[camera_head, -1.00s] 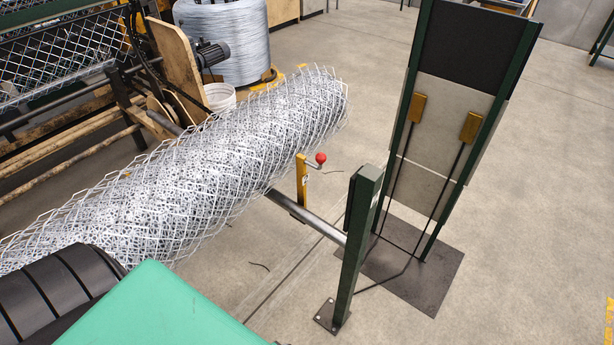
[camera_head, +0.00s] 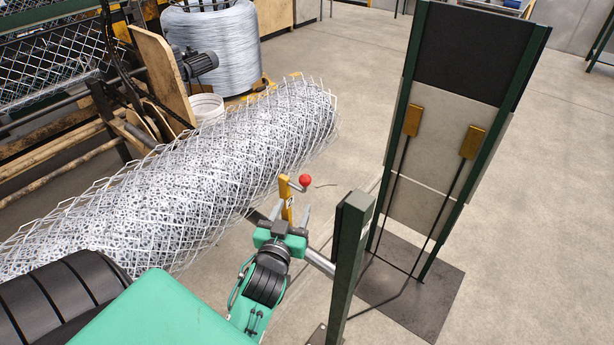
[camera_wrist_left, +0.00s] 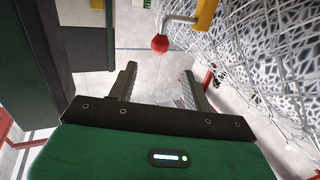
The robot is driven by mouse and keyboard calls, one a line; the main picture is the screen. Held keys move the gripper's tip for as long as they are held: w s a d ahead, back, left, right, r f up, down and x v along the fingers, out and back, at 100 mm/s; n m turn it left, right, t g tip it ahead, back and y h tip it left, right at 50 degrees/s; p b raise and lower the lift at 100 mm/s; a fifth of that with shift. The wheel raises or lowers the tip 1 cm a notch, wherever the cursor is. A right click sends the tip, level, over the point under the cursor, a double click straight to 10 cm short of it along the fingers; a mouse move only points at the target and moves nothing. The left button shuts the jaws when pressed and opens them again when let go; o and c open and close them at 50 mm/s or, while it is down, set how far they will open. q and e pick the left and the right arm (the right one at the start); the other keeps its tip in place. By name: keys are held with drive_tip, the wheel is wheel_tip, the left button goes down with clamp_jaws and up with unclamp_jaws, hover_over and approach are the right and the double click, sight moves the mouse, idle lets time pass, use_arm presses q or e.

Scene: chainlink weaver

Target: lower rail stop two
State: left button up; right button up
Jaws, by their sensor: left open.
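The rail stop is a yellow upright plate (camera_head: 285,192) with a small crank and a red ball knob (camera_head: 305,180). It stands upright on the steel rail (camera_head: 320,262) near the end of the mesh roll. My left gripper (camera_head: 291,214) is open and empty, just below and in front of the knob, apart from it in the picture. In the left wrist view the red knob (camera_wrist_left: 160,43) shows beyond the gap between the fingertips (camera_wrist_left: 159,70), and the yellow stop (camera_wrist_left: 205,15) is at the top right. The stop's foot is hidden behind my gripper. My right gripper is not in view.
A chain-link mesh roll (camera_head: 190,185) lies left of the stop. A green post (camera_head: 348,265) stands close on the right of my gripper. A tall panel frame (camera_head: 430,190) stands behind it. Open floor (camera_head: 345,110) lies between roll and panel.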

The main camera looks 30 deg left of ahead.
sight(304, 184)
use_arm(q)
drive_tip(key=p+x, duration=0.1)
drive_tip(key=x, duration=1.1)
drive_tip(key=shift+f+p, duration=0.1)
drive_tip(key=shift+p, duration=0.3)
drive_tip(key=shift+w+a, duration=0.15)
drive_tip(key=shift+w, duration=0.5)
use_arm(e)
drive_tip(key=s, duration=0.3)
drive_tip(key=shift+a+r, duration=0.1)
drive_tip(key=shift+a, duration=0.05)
